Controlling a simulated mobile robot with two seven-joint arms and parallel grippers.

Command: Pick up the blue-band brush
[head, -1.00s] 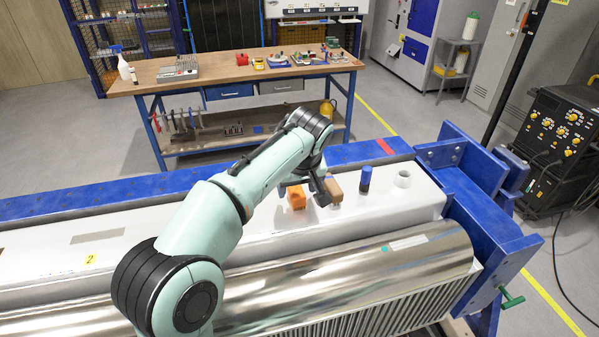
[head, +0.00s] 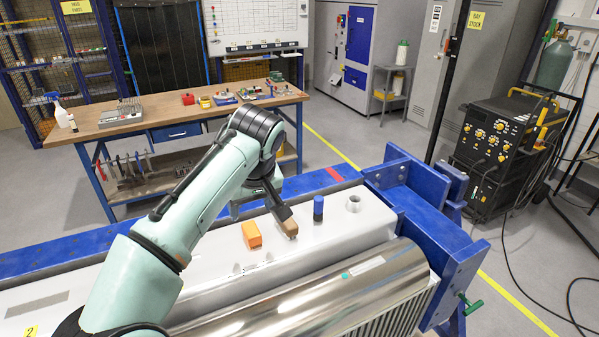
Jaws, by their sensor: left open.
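No brush with a clear blue band can be made out in the head view. A brown block-like piece (head: 290,228) sits on the pale top of the long housing, at my left gripper's right finger; touching or apart, I cannot tell. My left gripper (head: 257,211) is open, its fingers pointing down over the housing. Whether anything is between them is unclear. My right gripper is out of view.
An orange block (head: 252,235) lies just left of the brown piece. A blue end bracket (head: 432,222) rises at the right. A shiny metal roller (head: 340,287) runs along the front. A workbench (head: 185,120) stands behind.

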